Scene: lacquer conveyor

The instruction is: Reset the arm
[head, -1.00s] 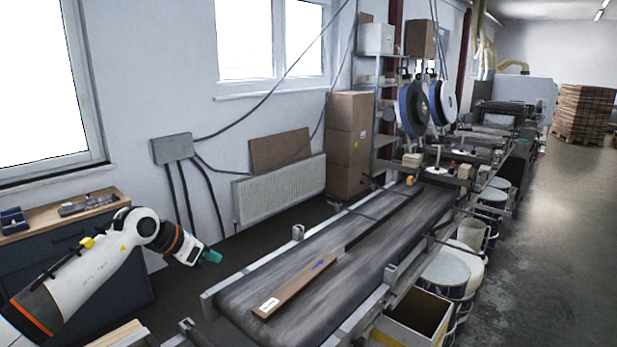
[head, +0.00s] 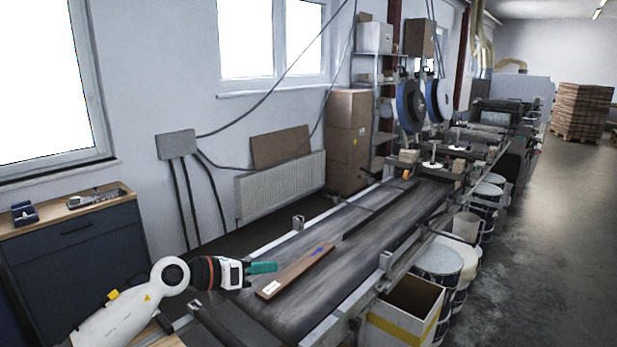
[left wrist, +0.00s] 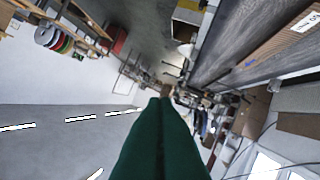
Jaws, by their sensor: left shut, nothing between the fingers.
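My left arm comes in from the lower left in the head view. Its left gripper (head: 263,268) has green fingers and hangs above the near left part of the conveyor, close to the left end of a brown board. The fingers are shut and hold nothing; in the left wrist view the green fingers (left wrist: 160,135) lie together. The brown board (head: 296,270), with a white label and a blue mark, lies on the conveyor belt (head: 345,262). The board also shows at the upper right of the left wrist view (left wrist: 280,42). My right gripper is not in view.
A dark cabinet (head: 80,240) with a wooden top stands at the left. A radiator (head: 280,190) and stacked boxes (head: 347,135) line the wall. An open carton (head: 405,310) and several drums (head: 440,262) stand right of the conveyor. The floor at the right is clear.

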